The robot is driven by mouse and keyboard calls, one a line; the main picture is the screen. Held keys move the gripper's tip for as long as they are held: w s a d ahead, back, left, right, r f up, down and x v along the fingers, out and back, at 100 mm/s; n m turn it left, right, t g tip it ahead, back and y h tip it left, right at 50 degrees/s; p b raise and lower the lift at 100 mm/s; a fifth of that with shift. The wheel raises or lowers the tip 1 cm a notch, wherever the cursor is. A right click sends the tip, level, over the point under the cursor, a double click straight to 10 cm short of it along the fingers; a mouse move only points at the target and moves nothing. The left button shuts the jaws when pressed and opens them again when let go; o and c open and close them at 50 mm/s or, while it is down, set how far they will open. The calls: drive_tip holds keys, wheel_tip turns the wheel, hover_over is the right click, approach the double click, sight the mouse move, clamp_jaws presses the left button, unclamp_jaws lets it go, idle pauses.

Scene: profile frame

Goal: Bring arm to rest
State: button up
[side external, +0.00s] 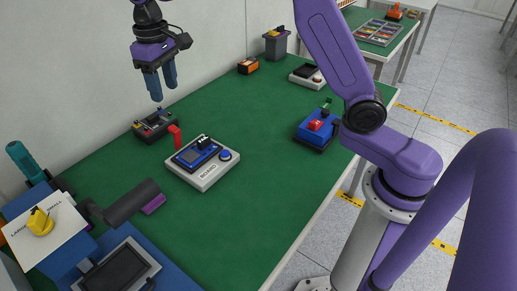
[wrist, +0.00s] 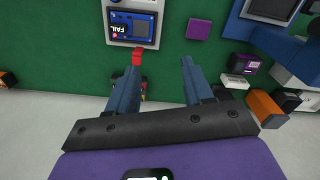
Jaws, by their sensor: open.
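My gripper (side external: 162,85) hangs in the air above the far side of the green table, near the wall, with its blue fingers pointing down. In the wrist view its two fingers (wrist: 162,70) stand apart with nothing between them. My purple arm rises from a grey base at the right of the side view.
The green table (side external: 230,240) bears a white "BOARD" device (side external: 203,175), a red piece (side external: 175,136), a dark box (side external: 155,124), a blue box (side external: 316,130) and a blue station (side external: 117,268) at front left. The wall (side external: 60,90) stands close behind my gripper.

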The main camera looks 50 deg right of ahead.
drive_tip(key=s+d+f+n, duration=0.2)
drive_tip(key=s+d+n, duration=0.1)
drive_tip(key=s, duration=0.9)
drive_tip(key=s+d+f+n, duration=0.2)
drive_tip(key=s+d, duration=0.3)
drive_tip(key=s, duration=0.7)
drive_tip(key=s+d+f+n, duration=0.2)
drive_tip(key=s+d+n, duration=0.1)
drive_tip(key=s, duration=0.9)
drive_tip(key=shift+d+n, duration=0.4)
drive_tip(key=shift+n, duration=0.1)
drive_tip(key=shift+r, duration=0.1)
